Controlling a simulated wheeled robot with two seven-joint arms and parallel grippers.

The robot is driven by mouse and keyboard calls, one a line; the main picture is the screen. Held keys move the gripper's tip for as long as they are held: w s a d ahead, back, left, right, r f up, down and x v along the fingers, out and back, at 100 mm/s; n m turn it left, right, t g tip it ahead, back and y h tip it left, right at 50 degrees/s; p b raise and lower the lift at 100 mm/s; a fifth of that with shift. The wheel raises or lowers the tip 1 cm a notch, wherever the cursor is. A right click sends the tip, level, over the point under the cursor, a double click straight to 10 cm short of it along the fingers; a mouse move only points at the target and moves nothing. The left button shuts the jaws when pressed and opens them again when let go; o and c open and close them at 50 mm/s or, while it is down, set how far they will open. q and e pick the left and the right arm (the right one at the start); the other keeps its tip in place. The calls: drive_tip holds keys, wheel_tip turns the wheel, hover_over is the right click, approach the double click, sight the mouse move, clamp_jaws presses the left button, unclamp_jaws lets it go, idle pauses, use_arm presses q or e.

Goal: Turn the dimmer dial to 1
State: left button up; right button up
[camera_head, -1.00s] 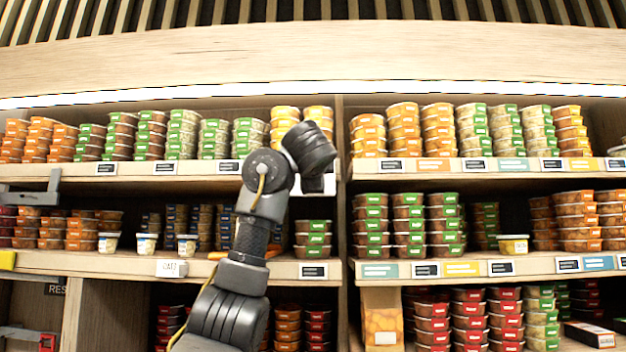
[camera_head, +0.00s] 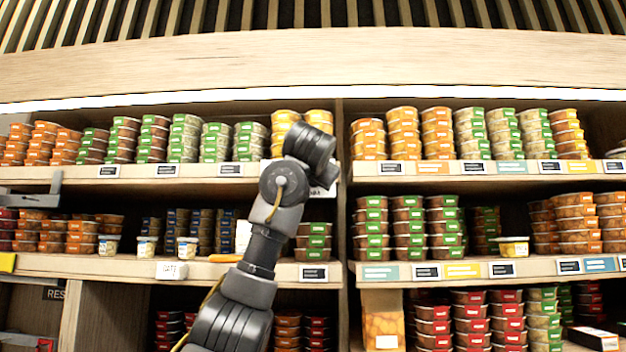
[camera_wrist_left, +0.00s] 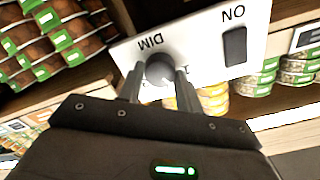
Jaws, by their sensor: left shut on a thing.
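The black round dimmer dial (camera_wrist_left: 159,68) sits on a white panel (camera_wrist_left: 205,45) in the left wrist view. The panel's lettering "DIM" and "ON" appears upside down there. My left gripper (camera_wrist_left: 160,80) has one finger on each side of the dial and is shut on it. The fingers and gripper body hide part of the dial and the markings around it, so its setting cannot be read. In the head view my left wrist (camera_head: 309,146) is in front of the shelf post and hides the dial. My right gripper is not in view.
A black rocker switch (camera_wrist_left: 235,46) is beside the dial on the same panel. Shelves (camera_head: 200,170) stacked with lidded food tubs surround the panel. Tubs (camera_head: 313,241) stand just below my wrist in the head view. An orange carrot-like item (camera_head: 222,258) lies on the middle shelf.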

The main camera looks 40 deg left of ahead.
use_arm(q)
drive_tip(key=shift+n+b, duration=0.75)
drive_tip(key=shift+n, duration=2.45)
drive_tip(key=shift+s+r, duration=0.1)
drive_tip(key=o, duration=1)
drive_tip(key=b+v, duration=0.5)
drive_tip(key=v, duration=0.5)
drive_tip(key=shift+s+d, duration=0.2)
drive_tip(key=shift+s, duration=0.1)
